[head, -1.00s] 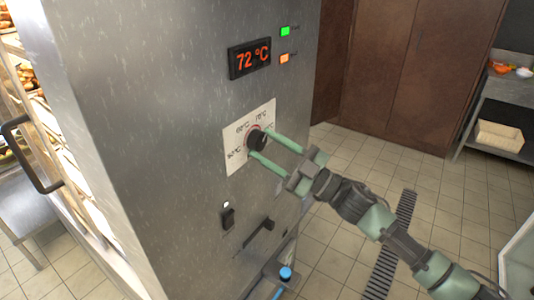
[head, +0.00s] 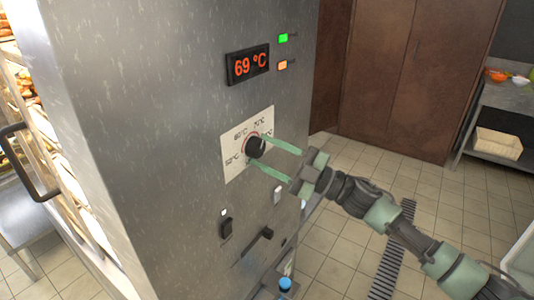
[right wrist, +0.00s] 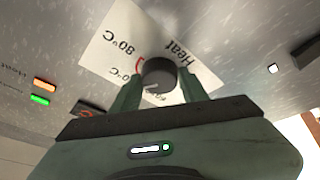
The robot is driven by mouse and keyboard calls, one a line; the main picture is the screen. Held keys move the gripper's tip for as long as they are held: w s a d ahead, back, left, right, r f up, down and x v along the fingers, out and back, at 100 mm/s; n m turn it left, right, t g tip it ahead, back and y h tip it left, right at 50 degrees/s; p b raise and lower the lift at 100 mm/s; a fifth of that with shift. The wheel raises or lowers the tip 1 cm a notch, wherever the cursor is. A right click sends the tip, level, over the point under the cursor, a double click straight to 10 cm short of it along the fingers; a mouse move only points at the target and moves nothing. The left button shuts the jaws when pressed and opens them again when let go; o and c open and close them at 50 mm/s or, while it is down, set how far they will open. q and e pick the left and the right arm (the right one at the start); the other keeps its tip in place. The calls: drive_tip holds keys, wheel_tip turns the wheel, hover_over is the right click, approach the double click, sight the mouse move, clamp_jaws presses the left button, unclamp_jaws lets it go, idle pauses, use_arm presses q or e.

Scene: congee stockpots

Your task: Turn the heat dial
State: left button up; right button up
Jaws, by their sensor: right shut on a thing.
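The black round heat dial (head: 255,147) sits on a white scale plate (head: 236,160) on the side of the steel cabinet. The plate has temperature marks, and the word Heat shows in the right wrist view. My right gripper (head: 265,150) is shut on the dial, with one green finger on each side of it. In the right wrist view the dial (right wrist: 160,74) stands between the two fingers, which hide parts of the plate. The red display (head: 248,65) above reads 69 °C. My left gripper is not in view.
A green light (head: 283,38) and an orange light (head: 283,65) are beside the display. A black switch (head: 226,228) and a lever (head: 258,240) are below the plate. A black door handle (head: 25,165) sticks out at left. Tiled floor is open at right.

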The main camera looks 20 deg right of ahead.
drive_tip(key=o, duration=1.4)
drive_tip(key=shift+s+d+f, duration=0.2)
drive_tip(key=shift+d+f, duration=0.05)
drive_tip(key=b+v, duration=0.3)
drive_tip(key=v, duration=0.4)
drive_tip(key=shift+r, duration=0.1)
